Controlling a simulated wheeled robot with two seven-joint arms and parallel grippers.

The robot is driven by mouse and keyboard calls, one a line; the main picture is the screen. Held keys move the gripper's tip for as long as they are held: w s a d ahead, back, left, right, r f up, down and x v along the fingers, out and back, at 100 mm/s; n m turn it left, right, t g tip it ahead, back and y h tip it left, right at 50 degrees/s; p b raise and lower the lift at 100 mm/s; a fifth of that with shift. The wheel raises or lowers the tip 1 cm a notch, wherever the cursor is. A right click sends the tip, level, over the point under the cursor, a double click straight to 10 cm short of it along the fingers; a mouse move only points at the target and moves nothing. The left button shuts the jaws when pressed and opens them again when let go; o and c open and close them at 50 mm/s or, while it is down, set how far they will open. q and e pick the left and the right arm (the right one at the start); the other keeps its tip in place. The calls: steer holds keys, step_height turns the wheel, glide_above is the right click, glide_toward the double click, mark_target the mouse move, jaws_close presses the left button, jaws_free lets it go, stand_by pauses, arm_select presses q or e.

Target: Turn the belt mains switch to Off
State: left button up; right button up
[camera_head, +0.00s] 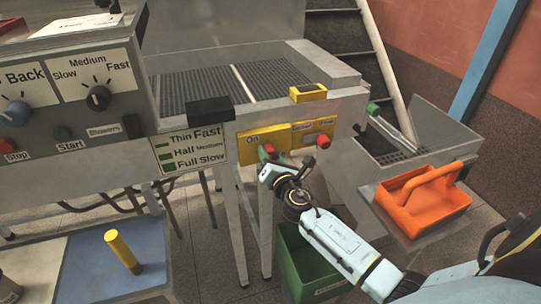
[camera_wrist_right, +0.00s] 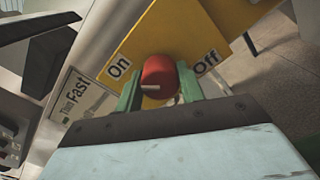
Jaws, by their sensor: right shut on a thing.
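The belt mains switch is a red knob (camera_wrist_right: 160,72) on a yellow plate (camera_wrist_right: 168,30). It has an On label (camera_wrist_right: 118,67) on its left and an Off label (camera_wrist_right: 207,62) on its right. The knob's white mark points left, towards the On side, in the right wrist view. My right gripper (camera_wrist_right: 158,90) is shut on the knob, with a green finger on each side. In the head view, the right gripper (camera_head: 267,162) reaches the yellow panel (camera_head: 276,134) from below, and the knob is partly covered. My left gripper is not in view.
Another red knob (camera_head: 323,141) sits to the right on the panel. A grey control box (camera_head: 75,90) is at the left. A green bin (camera_head: 300,265) stands below my right arm. An orange carrier (camera_head: 420,200) stands on a shelf at the right.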

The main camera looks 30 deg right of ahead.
stand_by(0.3)
steer(key=o, duration=1)
steer(key=shift+s, duration=0.1)
steer(key=v, duration=1.3)
steer(key=shift+s, duration=0.15)
steer(key=shift+f, duration=0.1)
